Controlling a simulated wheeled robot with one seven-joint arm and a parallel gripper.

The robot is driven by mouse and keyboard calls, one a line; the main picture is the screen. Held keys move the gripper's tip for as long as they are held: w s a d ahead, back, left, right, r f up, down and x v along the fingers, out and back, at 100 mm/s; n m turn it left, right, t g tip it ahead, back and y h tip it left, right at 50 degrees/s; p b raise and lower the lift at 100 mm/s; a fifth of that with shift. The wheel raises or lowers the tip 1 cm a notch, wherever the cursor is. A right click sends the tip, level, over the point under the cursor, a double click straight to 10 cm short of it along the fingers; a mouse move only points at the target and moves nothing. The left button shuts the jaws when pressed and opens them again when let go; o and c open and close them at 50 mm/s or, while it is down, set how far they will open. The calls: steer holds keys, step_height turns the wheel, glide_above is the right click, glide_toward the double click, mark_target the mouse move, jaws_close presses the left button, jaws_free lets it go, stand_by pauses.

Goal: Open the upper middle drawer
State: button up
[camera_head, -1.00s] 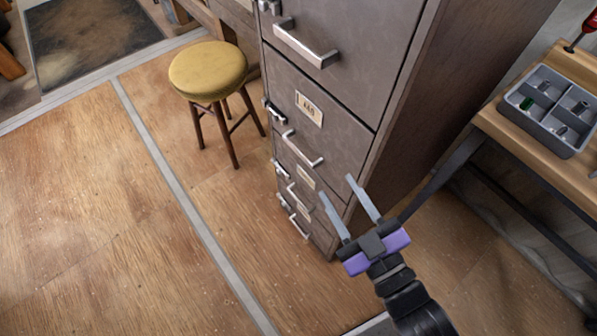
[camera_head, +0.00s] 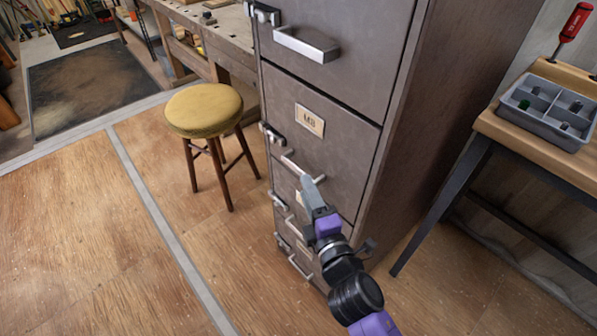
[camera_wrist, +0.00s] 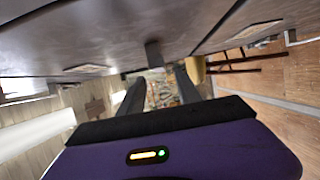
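The grey cabinet (camera_head: 337,95) has a column of drawers, all looking closed. The upper middle drawer (camera_head: 345,150) carries an "M8" label (camera_head: 310,120) and a silver bar handle (camera_head: 290,163) below it. My gripper (camera_head: 311,186) is at this handle, overlapping its right part in the head view. In the wrist view my gripper (camera_wrist: 158,76) has its two dark fingers apart. A dark block, seemingly the handle (camera_wrist: 153,54), shows just beyond and between the fingertips against the drawer front. I cannot tell whether the fingers touch it.
The top drawer's handle (camera_head: 307,44) juts out above. Metal latches (camera_head: 263,13) line the cabinet's left edge. A yellow stool (camera_head: 204,110) stands left of the cabinet. A bench with a grey parts tray (camera_head: 548,112) stands at the right. The floor in front is clear.

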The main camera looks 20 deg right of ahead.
mark_target(299, 173)
steer(key=w, duration=0.7)
steer(key=shift+w+d, duration=0.1)
steer(key=shift+d, duration=0.15)
jaws_close()
stand_by(1.1)
